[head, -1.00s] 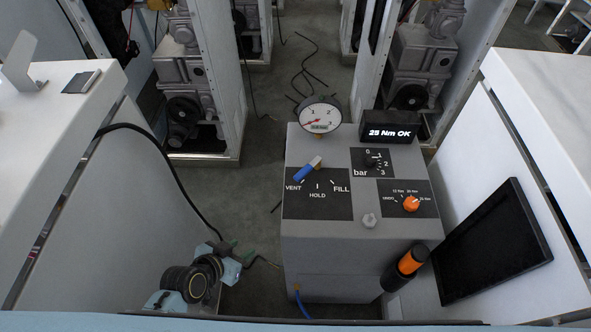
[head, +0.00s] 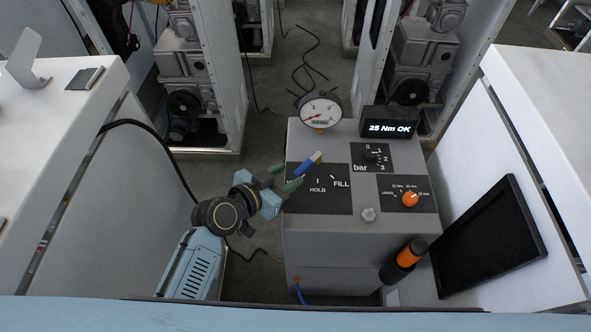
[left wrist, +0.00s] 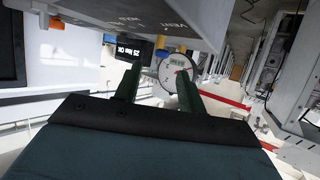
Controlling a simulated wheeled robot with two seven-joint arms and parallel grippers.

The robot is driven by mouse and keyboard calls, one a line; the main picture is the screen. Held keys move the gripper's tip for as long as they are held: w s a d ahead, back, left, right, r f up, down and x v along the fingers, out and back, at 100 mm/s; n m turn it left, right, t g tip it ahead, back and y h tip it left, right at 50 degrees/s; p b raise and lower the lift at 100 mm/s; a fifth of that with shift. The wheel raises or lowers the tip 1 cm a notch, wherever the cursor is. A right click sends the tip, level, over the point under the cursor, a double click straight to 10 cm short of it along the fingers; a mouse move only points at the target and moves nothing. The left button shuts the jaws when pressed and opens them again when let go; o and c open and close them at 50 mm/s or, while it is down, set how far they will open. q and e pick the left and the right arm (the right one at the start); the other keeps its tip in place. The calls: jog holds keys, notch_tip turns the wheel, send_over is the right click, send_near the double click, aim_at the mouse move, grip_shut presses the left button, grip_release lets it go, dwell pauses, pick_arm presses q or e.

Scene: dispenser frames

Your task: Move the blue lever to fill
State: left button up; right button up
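The blue lever (head: 306,164) sits on the black VENT/HOLD/FILL plate (head: 334,203) of the grey box. Its blue end points down-left toward VENT; its pale and yellow end points up-right. FILL is printed at the plate's right. My left gripper (head: 283,178) is just left of the lever, its green fingers apart at the box's left edge and covering part of the VENT label. My right gripper is not in view.
A pressure gauge (head: 321,112) and a display (head: 389,127) reading "25 Nm OK" stand at the box's back. A bar knob (head: 371,158) and an orange knob (head: 410,199) are right of the lever. White cabinets flank the box.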

aim_at(303, 167)
pick_arm(q)
jog(key=shift+x, duration=2.05)
grip_shut()
